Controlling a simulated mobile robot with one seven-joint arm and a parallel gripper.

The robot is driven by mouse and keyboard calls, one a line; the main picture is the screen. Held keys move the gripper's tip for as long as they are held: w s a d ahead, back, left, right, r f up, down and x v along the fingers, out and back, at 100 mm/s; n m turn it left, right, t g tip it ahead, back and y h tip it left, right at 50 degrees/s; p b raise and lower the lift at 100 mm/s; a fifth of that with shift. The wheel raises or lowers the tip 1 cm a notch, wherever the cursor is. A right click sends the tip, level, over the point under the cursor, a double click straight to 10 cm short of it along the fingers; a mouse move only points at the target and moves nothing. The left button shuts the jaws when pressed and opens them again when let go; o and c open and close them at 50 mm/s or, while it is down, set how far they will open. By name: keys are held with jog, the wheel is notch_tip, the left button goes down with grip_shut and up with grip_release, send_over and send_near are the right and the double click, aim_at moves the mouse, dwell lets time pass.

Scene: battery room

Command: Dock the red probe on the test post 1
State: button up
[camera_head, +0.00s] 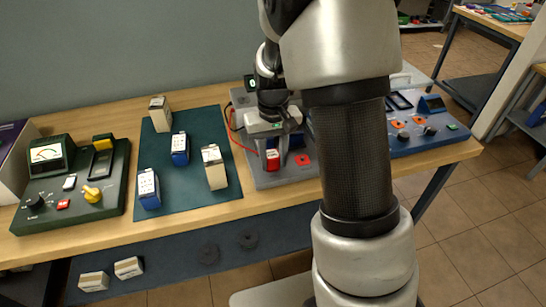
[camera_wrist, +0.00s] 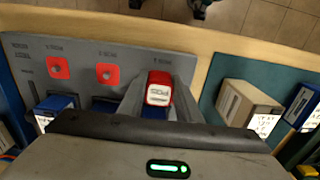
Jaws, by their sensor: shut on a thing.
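My gripper (camera_head: 272,147) is shut on the red probe (camera_head: 272,160), over the grey test board (camera_head: 268,180). In the wrist view the red probe (camera_wrist: 160,90) sits between the two fingers (camera_wrist: 157,100). Any pad under the probe is hidden. I cannot tell whether the probe touches the board. The printed post labels are too small to read. A red cable (camera_head: 240,142) runs along the board's left side.
A dark green mat (camera_head: 180,195) with several blue and cream batteries lies left of the board. A green meter unit (camera_head: 80,190) stands further left. A blue instrument (camera_head: 440,135) is at the right. Blue batteries (camera_wrist: 58,105) stand in the board, close to my fingers.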

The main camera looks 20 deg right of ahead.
jog(key=shift+f, duration=0.3)
jog(key=o, duration=0.8)
jog(key=shift+r+p, duration=4)
jog(key=shift+r, duration=1.55)
notch_tip(320, 180, up, 6)
jog(key=t, duration=0.1)
send_over(273, 157)
jog(key=s, duration=0.2)
jog(key=s+a+r+t+p, duration=0.2)
jog(key=s+r+t+p, duration=0.1)
jog(key=s+r, duration=1.2)
jog(key=s+t, duration=0.1)
jog(key=s, duration=0.1)
jog(key=shift+s+r+t+p, duration=0.3)
